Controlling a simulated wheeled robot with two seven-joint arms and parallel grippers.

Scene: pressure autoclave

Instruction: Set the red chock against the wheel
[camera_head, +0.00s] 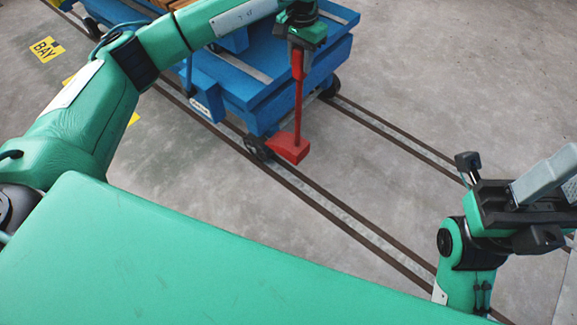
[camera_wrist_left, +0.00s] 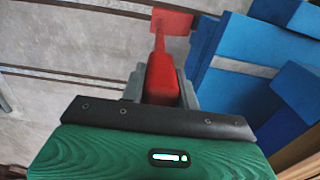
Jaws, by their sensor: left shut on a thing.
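The red chock (camera_head: 288,147) is a red block on a long red handle (camera_head: 298,92). My left gripper (camera_head: 297,48) is shut on the top of the handle, and the chock hangs below it. In the left wrist view the handle (camera_wrist_left: 162,78) sits between the fingers, with the chock (camera_wrist_left: 172,20) beyond. In the head view the chock appears just right of the blue cart's near wheel (camera_head: 258,147); I cannot tell whether they touch or whether the chock rests on the rail. My right gripper (camera_head: 472,172) is at the right, its fingers apart with nothing seen between them.
The blue cart (camera_head: 262,75) stands on two rails (camera_head: 345,215) running to the lower right. Another cart wheel (camera_head: 331,87) is on the far rail. A yellow BAY marking (camera_head: 47,49) is on the floor at left. The concrete floor at right is clear.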

